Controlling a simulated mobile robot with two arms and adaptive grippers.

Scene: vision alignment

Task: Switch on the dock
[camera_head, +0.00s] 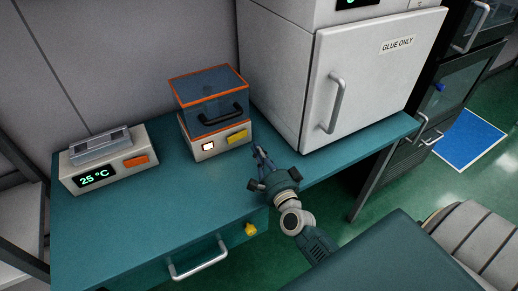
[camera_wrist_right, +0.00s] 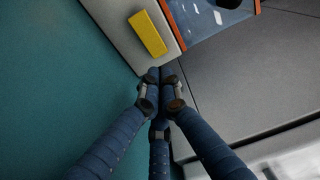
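A white box device (camera_head: 222,149) with an orange-rimmed, see-through blue lid (camera_head: 210,100) and a black handle stands on the teal bench. Its front has a small lit screen (camera_head: 208,146) and a yellow switch (camera_head: 237,136). The yellow switch also shows in the right wrist view (camera_wrist_right: 148,33). I cannot tell which device is the dock. My right gripper (camera_head: 258,151) is beside that device's right front corner, apart from the switch. Its fingertips (camera_wrist_right: 160,74) are together with nothing visible between them. My left gripper is not in view.
A second white device (camera_head: 108,165) with a "25 °C" display and an orange switch (camera_head: 136,161) sits at the left. A white cabinet (camera_head: 370,75) marked "GLUE ONLY" stands at the right. The teal bench (camera_head: 170,220) is clear in front and has a drawer handle (camera_head: 198,260).

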